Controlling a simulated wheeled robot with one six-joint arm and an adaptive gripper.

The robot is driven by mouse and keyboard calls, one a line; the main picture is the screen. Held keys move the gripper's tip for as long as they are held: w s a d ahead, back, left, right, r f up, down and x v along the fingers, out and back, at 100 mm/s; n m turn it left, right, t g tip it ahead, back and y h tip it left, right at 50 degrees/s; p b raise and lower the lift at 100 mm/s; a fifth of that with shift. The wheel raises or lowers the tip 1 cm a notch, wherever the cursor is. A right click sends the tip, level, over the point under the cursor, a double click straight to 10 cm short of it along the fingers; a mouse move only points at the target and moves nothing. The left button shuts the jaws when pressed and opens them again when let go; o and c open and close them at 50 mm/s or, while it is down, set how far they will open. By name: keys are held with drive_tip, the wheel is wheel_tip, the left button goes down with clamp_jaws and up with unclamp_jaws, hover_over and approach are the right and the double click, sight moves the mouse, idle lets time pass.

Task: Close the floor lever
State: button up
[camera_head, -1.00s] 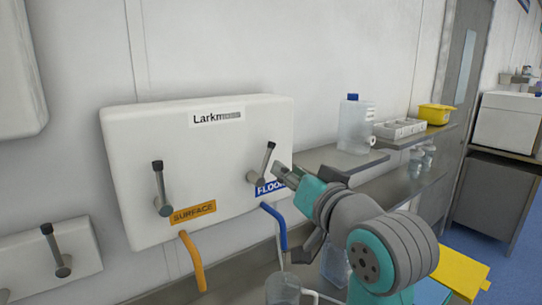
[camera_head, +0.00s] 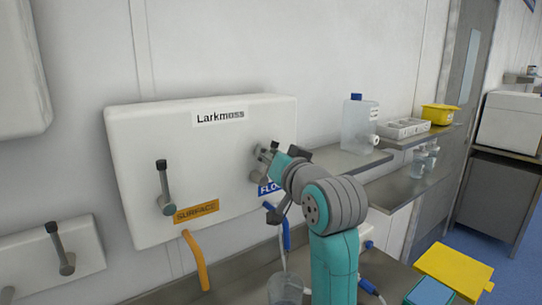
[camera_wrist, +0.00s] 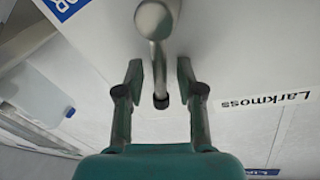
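The white Larkmoss dispenser (camera_head: 150,130) is on the wall. Its right side carries the blue FLOOR label (camera_head: 269,189), and a blue spout (camera_head: 286,236) hangs below. My gripper (camera_head: 266,153) is at the floor lever and hides most of it in the head view. In the wrist view the floor lever (camera_wrist: 158,62), a metal rod with a dark tip, lies between the fingers of my gripper (camera_wrist: 160,80). The fingers are open, one on each side, with visible gaps to the rod. The surface lever (camera_head: 164,187) stands upright above the orange SURFACE label (camera_head: 196,212).
A clear jug (camera_head: 285,288) stands under the blue spout, with a thin pale line between them. An orange spout (camera_head: 195,260) hangs at the left. A steel shelf (camera_head: 345,160) with a blue-capped bottle (camera_head: 358,125) is to the right. A yellow bin (camera_head: 455,270) stands lower right.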

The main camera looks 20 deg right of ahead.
drive_tip(key=shift+c, duration=0.2)
clamp_jaws()
drive_tip(key=shift+a, duration=0.1)
drive_tip(key=n, duration=0.1)
drive_tip(key=a+n, duration=0.1)
drive_tip(key=n, duration=0.1)
drive_tip(key=a+n+t, duration=0.1)
drive_tip(key=n, duration=0.1)
drive_tip(key=shift+s+r+y, duration=0.3)
drive_tip(key=shift+s+r, duration=0.1)
drive_tip(key=shift+o, duration=0.2)
unclamp_jaws()
drive_tip(key=shift+f, duration=0.1)
